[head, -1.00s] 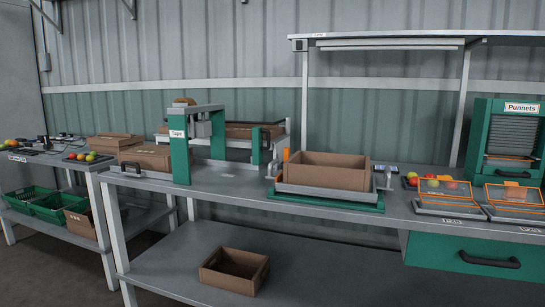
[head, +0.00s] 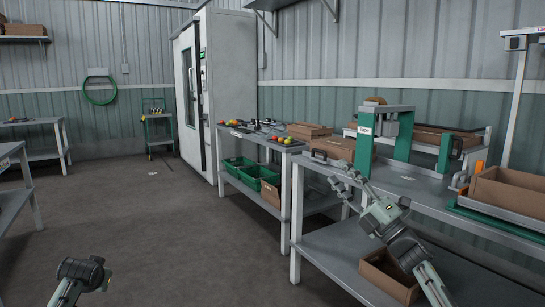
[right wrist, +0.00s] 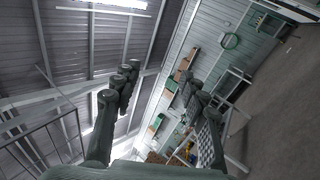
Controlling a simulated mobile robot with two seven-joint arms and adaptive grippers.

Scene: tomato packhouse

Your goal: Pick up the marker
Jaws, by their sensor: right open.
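I cannot make out the marker in either view. My right gripper (head: 346,178) is open and empty in the head view, raised in front of the near left corner of the packing bench (head: 330,168). In the right wrist view its two fingers (right wrist: 162,80) stand wide apart with nothing between them. Part of my left arm shows at the lower left of the head view, but its gripper is not visible.
A green tape stand (head: 364,140) and an open carton (head: 508,190) stand on the bench. A small brown box (head: 388,277) is on its lower shelf. A side table (head: 284,148) holds tomatoes and tools, with green crates (head: 241,171) below. The floor (head: 160,225) at left is clear.

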